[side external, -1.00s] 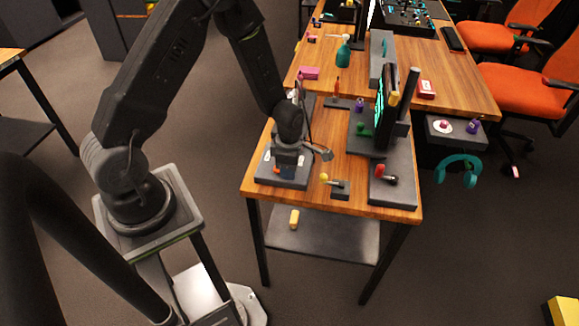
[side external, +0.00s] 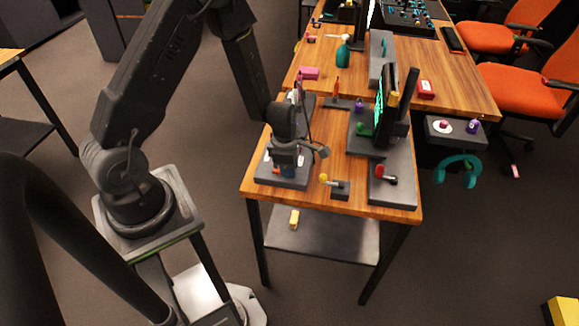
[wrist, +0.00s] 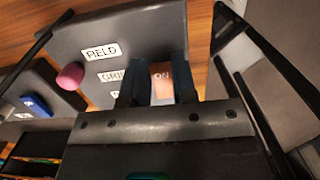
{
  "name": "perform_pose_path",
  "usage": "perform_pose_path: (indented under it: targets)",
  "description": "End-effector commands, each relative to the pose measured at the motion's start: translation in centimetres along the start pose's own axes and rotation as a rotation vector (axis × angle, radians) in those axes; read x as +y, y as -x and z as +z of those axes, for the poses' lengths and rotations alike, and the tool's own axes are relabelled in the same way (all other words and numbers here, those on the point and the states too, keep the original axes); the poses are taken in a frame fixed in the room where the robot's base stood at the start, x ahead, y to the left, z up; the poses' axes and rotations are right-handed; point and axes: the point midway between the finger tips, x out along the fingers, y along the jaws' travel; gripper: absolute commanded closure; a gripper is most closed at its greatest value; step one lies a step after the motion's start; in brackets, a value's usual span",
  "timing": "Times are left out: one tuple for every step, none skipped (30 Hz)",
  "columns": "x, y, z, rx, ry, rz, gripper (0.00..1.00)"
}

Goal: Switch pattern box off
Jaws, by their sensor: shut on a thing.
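The pattern box (wrist: 150,28) is a dark grey panel with white labels reading "FIELD" and "GRID", and a third label mostly hidden. In the side external view it is the low grey box (side external: 262,176) at the table's near left corner. My gripper (wrist: 157,75) is down over the box, its two dark fingers on either side of an orange switch (wrist: 162,90) marked "ON". The fingers are shut on this switch. Its lower part is hidden by my gripper body. In the side external view my gripper (side external: 287,168) hides the switch.
A pink round knob (wrist: 70,76) stands left of the fingers. A yellow-tipped lever (side external: 324,178) and a red-handled lever (side external: 380,171) stand to the right on the table. A black monitor (side external: 386,120) rises behind them. Bare wood (side external: 335,205) lies along the front edge.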

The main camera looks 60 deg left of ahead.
Motion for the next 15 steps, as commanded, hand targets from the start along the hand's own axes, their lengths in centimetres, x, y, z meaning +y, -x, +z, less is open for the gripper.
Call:
perform_pose_path:
  targets:
    - [-0.25,-0.03,-0.15,0.001,-0.004,-0.006,0.98]
    - [-0.24,-0.02,-0.19,0.0,-0.003,-0.005,0.98]
    - [-0.23,-0.02,-0.23,0.0,-0.004,-0.005,0.98]
    - [-0.22,-0.02,-0.26,-0.001,-0.005,-0.005,0.98]
    - [-0.22,-0.02,-0.28,-0.001,-0.005,-0.005,0.98]
    - [-0.21,-0.03,-0.31,0.0,-0.004,-0.005,0.98]
    - [-0.21,-0.03,-0.32,0.0,-0.004,-0.005,0.98]
    - [-0.21,-0.03,-0.34,0.0,-0.004,-0.005,0.98]
    - [-0.2,-0.03,-0.37,0.0,-0.003,-0.005,0.98]
    - [-0.2,-0.03,-0.38,0.0,-0.003,-0.005,0.98]
    - [-0.2,-0.04,-0.4,0.001,-0.003,-0.005,0.98]
    - [-0.2,-0.04,-0.42,0.001,-0.002,-0.005,0.98]
    - [-0.19,-0.04,-0.43,0.001,-0.002,-0.005,0.72]
    - [-0.18,-0.04,-0.43,0.001,-0.002,-0.005,0.69]
    - [-0.16,-0.04,-0.42,0.0,-0.001,-0.004,0.65]
